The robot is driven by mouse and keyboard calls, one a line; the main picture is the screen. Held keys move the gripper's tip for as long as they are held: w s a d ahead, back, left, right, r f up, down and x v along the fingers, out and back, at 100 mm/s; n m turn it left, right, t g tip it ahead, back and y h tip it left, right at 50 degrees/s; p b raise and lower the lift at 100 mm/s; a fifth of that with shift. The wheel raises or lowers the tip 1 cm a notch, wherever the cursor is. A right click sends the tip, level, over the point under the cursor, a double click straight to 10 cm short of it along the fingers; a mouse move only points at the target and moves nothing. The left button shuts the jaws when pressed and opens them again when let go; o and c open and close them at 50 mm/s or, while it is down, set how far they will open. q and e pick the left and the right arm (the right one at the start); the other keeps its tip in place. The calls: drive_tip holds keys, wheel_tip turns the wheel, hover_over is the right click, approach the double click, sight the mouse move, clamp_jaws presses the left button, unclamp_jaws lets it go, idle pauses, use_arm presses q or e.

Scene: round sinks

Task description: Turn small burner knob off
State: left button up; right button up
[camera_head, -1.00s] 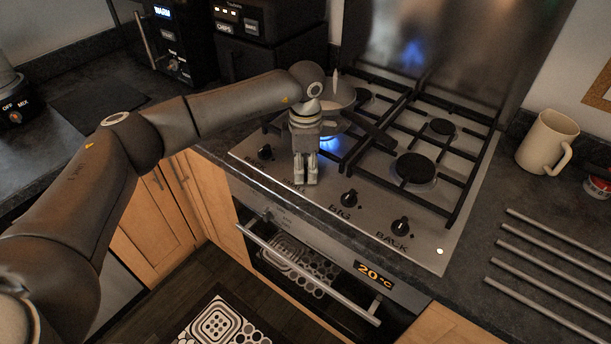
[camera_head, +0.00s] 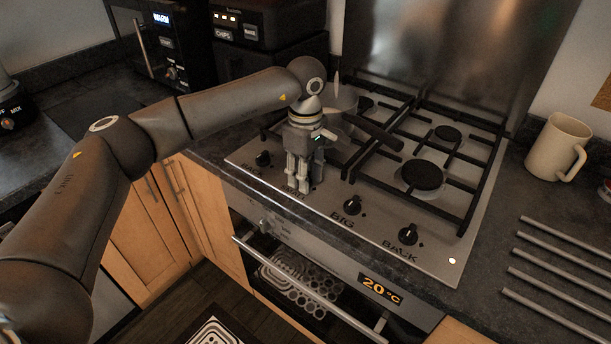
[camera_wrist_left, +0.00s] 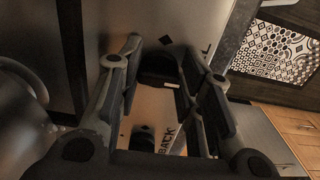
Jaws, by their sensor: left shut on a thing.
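My left gripper (camera_head: 299,188) points down at the front strip of the steel hob, on the second knob from the left. In the left wrist view its two fingers are closed around a dark knob (camera_wrist_left: 160,68) with a white mark. In the head view the gripper hides this knob and most of its label. No flame shows under the pan (camera_head: 343,101) behind the gripper. My right gripper is not in view.
Other knobs on the strip are a far-left one (camera_head: 263,158), the BIG knob (camera_head: 352,205) and the BACK knob (camera_head: 407,234). A beige mug (camera_head: 557,147) stands on the right counter.

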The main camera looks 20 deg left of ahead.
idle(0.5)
use_arm(q)
drive_tip(key=o, duration=1)
drive_tip(key=shift+r, duration=0.1)
wheel_tip(320, 180, up, 12)
drive_tip(key=shift+f, duration=0.1)
